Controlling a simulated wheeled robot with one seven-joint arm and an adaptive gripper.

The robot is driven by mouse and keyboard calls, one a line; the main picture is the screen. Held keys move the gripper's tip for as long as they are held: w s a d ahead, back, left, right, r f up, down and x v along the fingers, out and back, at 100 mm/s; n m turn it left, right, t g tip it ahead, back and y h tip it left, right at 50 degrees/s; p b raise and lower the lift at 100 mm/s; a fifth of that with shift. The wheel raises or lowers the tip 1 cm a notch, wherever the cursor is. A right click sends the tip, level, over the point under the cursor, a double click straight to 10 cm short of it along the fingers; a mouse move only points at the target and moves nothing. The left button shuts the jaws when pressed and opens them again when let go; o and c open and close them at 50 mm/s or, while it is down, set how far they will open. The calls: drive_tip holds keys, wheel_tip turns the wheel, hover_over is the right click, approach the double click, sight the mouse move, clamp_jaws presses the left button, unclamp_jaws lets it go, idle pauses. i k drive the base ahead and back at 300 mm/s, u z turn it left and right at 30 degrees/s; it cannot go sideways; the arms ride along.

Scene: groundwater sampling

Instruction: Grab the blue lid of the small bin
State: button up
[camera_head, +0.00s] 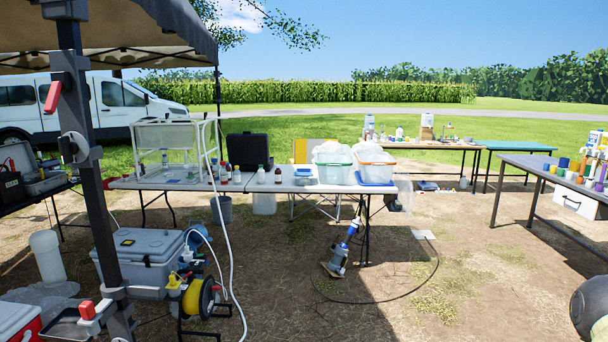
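A small container with a blue lid (304,171) sits on the white folding table, left of two larger bins. A flat blue piece (375,179), which looks like a lid or tray, lies at the table's right end by the orange-rimmed bin (375,164). The green-rimmed bin (333,163) stands between the small container and the orange-rimmed bin. I cannot tell for sure which blue piece is the small bin's lid. My gripper is not in view.
Small bottles (262,174) and a clear-sided frame (165,145) stand further left on the white table (205,183). A tent pole (85,165), grey cooler (140,262) and yellow hose reel (200,295) occupy the left. A pump (338,260) with cable lies on the ground ahead.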

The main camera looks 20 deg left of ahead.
sight(304, 171)
drive_tip(key=z, duration=0.05)
drive_tip(key=i, duration=2.15)
drive_tip(key=u, duration=0.35)
drive_tip(key=i, duration=1.75)
drive_tip(key=u, duration=0.75)
drive_tip(key=i, duration=1.65)
drive_tip(key=u, duration=0.55)
